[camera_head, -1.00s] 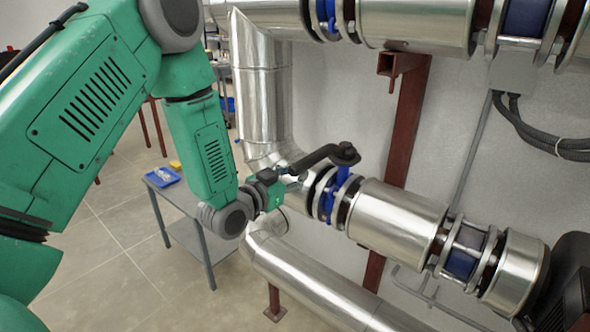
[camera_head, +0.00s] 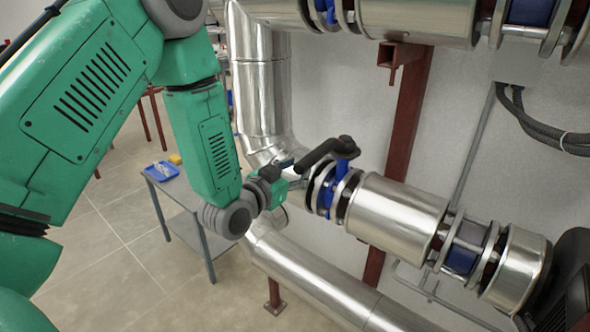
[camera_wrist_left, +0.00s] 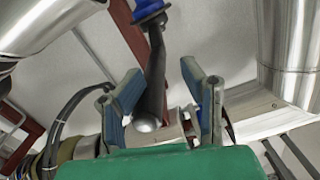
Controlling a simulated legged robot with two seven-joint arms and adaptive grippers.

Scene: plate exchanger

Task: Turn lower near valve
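The lower near valve has a black lever handle (camera_head: 325,151) on a blue stem and body (camera_head: 341,172), set in the lower silver pipe line. The handle runs from the stem down and left toward my left gripper (camera_head: 292,174). In the left wrist view my left gripper (camera_wrist_left: 160,88) has its two fingers spread apart. The handle (camera_wrist_left: 152,82) lies between them, with its rounded end close to the palm and visible gaps to the fingers. The blue valve part (camera_wrist_left: 150,8) is at the top of that view. My right gripper is not in view.
Silver pipes run below (camera_head: 310,275) and above (camera_head: 415,20) the valve. A red-brown upright post (camera_head: 405,125) stands behind it. A small grey table (camera_head: 190,215) with a blue tray (camera_head: 162,171) stands left, behind my arm. A dark block (camera_head: 570,285) fills the lower right edge.

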